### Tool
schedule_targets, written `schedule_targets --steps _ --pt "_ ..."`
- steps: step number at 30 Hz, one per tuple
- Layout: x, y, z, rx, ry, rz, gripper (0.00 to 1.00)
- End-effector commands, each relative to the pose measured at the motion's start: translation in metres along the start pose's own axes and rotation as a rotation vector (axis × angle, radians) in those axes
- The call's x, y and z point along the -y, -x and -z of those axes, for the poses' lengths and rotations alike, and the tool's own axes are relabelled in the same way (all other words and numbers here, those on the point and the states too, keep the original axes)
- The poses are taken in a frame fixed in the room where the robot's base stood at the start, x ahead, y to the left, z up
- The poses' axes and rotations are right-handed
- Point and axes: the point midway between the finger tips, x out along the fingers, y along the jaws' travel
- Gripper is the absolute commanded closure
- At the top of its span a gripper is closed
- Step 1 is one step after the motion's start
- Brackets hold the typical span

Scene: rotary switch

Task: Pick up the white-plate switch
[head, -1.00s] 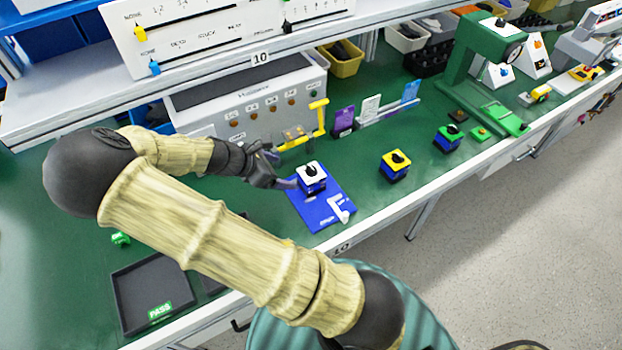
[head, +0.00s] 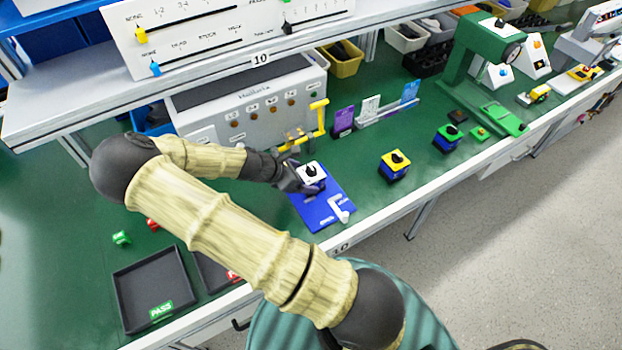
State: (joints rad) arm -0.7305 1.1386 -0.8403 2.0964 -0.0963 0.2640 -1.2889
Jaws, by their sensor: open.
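The white-plate switch (head: 311,172) has a white top, a black knob and a blue body. It stands upright on the blue mat (head: 317,216) on the green bench. My gripper (head: 297,180) is at its left side, with the fingers open and close around or beside the body. Whether they touch it I cannot tell, as the dark fingers partly hide the switch's lower left side.
A yellow-plate switch (head: 395,165) and a green-plate switch (head: 448,137) stand to the right. A yellow handle fixture (head: 319,118) stands just behind. A black PASS tray (head: 153,290) lies front left. The bench between the mat and yellow switch is clear.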

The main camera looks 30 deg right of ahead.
Motion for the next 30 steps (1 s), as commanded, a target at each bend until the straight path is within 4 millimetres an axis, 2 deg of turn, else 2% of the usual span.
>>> schedule_targets --steps 6,9,26,30 --pt "0.002 -0.032 -0.002 0.001 0.000 0.004 0.16" --pt "0.002 -0.041 -0.002 0.000 -0.001 0.002 0.16" --pt "0.002 -0.043 -0.001 0.000 -0.001 0.001 0.16" --pt "0.002 -0.043 -0.001 0.000 -0.001 0.001 0.44"
